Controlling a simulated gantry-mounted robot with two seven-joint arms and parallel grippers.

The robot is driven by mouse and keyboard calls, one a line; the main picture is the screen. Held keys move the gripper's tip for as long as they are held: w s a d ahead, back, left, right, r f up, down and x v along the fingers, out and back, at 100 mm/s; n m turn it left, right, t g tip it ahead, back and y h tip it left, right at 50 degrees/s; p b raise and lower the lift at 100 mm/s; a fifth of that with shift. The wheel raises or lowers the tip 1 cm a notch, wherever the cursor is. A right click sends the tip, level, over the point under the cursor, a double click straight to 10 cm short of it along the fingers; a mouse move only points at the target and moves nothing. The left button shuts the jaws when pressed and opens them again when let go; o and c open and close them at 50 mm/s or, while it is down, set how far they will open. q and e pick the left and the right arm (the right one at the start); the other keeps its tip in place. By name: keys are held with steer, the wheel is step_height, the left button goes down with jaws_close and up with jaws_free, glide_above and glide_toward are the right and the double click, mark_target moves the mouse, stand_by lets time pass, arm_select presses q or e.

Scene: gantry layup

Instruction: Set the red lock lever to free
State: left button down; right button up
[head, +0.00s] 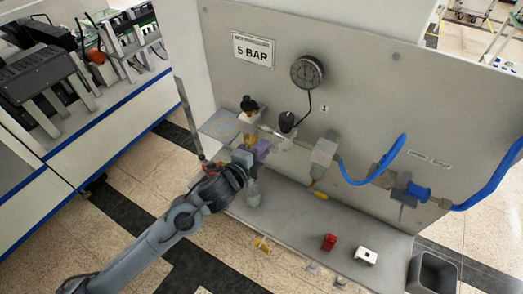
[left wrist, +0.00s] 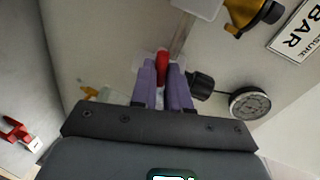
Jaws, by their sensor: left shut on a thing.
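The red lock lever (left wrist: 162,64) shows in the left wrist view as a small red piece between the purple fingertips of my left gripper (left wrist: 163,78). My left gripper is shut on it. In the head view, the left gripper (head: 258,150) is at the row of fittings on the grey panel, left of the black knob (head: 287,120). Its arm and fingers hide the lever there, and I cannot read the lever's position marks. My right gripper is in neither view.
A round gauge (head: 307,71) and a 5 BAR sign (head: 252,50) are above. Blue hoses (head: 370,180) run off to the right. A red block (head: 329,242) and a white box (head: 366,257) sit on the lower shelf. A dark bin (head: 432,273) stands at bottom right.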

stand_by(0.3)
arm_select(q)
steer(key=c, duration=1.1)
jaws_free()
steer(key=shift+s, duration=0.15)
steer(key=b+v, duration=0.1)
steer(key=v, duration=0.9)
steer(key=shift+s, duration=0.25)
steer(key=shift+a, duration=0.15)
